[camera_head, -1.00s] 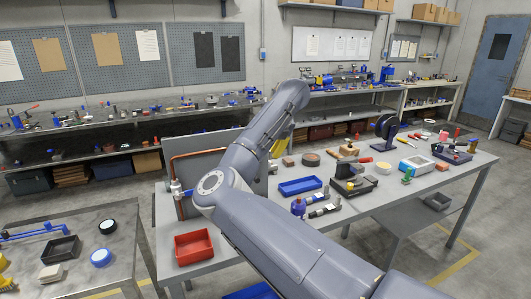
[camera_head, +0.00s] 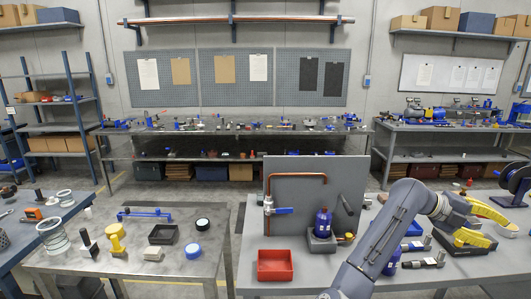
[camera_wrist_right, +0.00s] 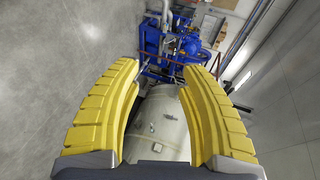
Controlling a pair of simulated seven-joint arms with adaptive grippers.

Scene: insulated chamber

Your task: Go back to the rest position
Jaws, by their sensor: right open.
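My right gripper (camera_head: 503,235) is at the right of the head view, its two yellow fingers spread apart over the right part of the grey workbench. In the right wrist view the yellow fingers of this gripper (camera_wrist_right: 160,75) stand wide apart with nothing held between them. Beyond them is a pale cylindrical tank (camera_wrist_right: 162,125), well away from the fingers. My right arm rises from the bottom of the head view and bends to the right. My left gripper is not in view.
An upright grey panel (camera_head: 300,165) with a copper pipe and blue-handled valve (camera_head: 280,211) stands on the workbench. A left table (camera_head: 205,265) holds a black tray (camera_head: 163,234) and loose parts.

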